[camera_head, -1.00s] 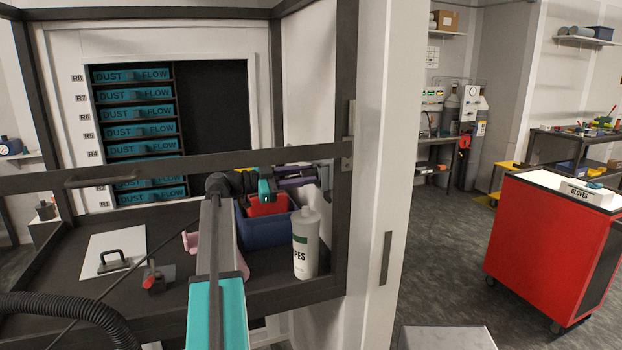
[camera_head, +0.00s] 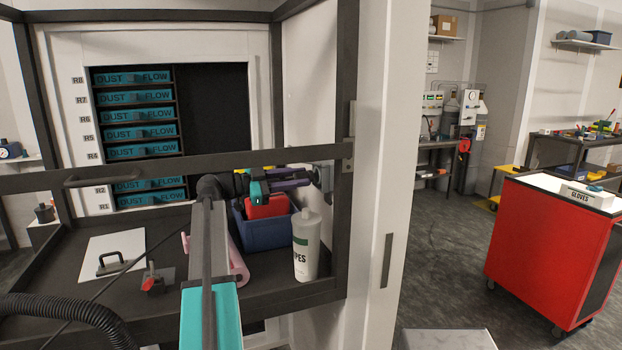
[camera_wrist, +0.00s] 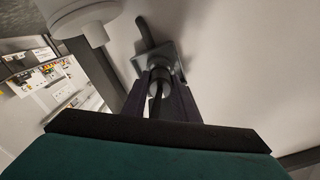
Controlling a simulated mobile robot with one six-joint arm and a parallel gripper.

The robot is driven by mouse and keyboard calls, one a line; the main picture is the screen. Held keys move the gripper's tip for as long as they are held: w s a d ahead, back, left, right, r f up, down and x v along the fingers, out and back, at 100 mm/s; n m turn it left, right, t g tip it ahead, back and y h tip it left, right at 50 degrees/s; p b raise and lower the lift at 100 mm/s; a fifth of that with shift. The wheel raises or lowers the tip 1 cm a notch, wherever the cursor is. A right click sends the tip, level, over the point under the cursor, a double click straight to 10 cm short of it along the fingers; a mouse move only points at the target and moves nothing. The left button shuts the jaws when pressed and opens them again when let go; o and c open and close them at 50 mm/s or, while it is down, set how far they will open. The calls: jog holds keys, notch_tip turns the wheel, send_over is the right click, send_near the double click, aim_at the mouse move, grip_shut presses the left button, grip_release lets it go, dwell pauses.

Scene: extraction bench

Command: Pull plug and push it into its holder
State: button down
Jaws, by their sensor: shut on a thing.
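My gripper (camera_wrist: 162,98) has its dark fingers closed around a dark round plug (camera_wrist: 158,82) in the wrist view. The plug is in front of a grey square fitting (camera_wrist: 152,58) on a pale wall, and a grey lever-like piece (camera_wrist: 145,32) sticks out beyond it. I cannot tell how deep the plug sits, or whether this fitting is its socket or its holder. In the head view my gripper (camera_head: 308,180) reaches right over the blue bin toward a grey fitting (camera_head: 326,176) beside the dark frame post. The plug is too small to make out there.
A white wipes bottle (camera_head: 306,250) stands just below the gripper. A blue bin (camera_head: 266,234) holding a red container (camera_head: 266,207) lies under the arm. A dark frame post (camera_head: 342,230) is close on the right. A handled pale plate (camera_head: 103,250) lies on the bench's left.

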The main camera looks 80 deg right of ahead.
jog(key=shift+b+v, duration=0.85)
jog(key=shift+v, duration=0.7)
jog(key=shift+w, duration=0.1)
dwell(0.4)
